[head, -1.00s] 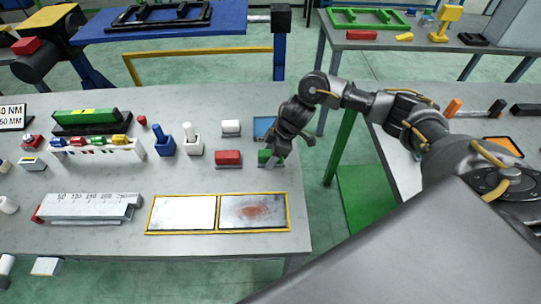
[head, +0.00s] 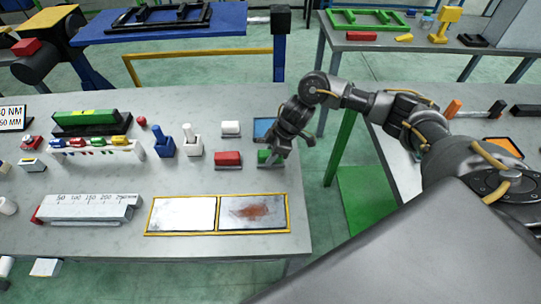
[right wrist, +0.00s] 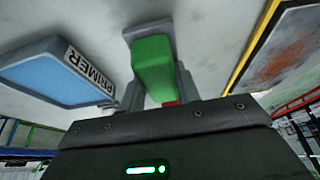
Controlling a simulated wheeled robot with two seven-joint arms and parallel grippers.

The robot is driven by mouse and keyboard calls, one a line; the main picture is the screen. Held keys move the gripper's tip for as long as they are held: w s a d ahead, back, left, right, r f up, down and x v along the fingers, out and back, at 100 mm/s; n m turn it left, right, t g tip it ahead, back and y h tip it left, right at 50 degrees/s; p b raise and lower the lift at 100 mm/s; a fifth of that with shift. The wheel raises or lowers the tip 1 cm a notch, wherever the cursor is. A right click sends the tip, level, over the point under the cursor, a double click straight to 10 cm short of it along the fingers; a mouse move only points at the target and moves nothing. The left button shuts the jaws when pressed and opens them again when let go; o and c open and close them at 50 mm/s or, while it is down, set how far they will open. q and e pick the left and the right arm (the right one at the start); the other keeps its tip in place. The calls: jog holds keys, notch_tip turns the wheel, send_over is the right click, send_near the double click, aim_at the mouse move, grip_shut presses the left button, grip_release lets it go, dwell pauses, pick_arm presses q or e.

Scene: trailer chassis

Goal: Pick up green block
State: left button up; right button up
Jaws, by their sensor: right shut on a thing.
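The green block (head: 264,156) is near the right edge of the grey workbench, to the right of a red block. It also shows in the right wrist view (right wrist: 153,66), between the two fingers. My right gripper (head: 272,158) reaches down over the block from the right, and its fingers are shut on the block's sides. The gripper also shows in the right wrist view (right wrist: 157,80). Part of the block is hidden by the gripper in the head view. I cannot tell whether the block touches its grey base or the table. My left gripper is not in view.
A red block (head: 228,158) and a white block (head: 231,128) stand left of the gripper. A blue primer pad (head: 263,127) lies just behind it, also in the right wrist view (right wrist: 55,75). A yellow-framed panel (head: 182,214) lies in front.

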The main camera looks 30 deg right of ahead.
jog(key=shift+r, duration=0.4)
jog(key=s+a+r+b, duration=0.1)
jog(key=s+a+r, duration=0.6)
jog(key=a+r, duration=0.4)
jog(key=shift+a+r, duration=0.4)
jog(key=shift+a, duration=0.25)
jog(key=shift+w, duration=0.1)
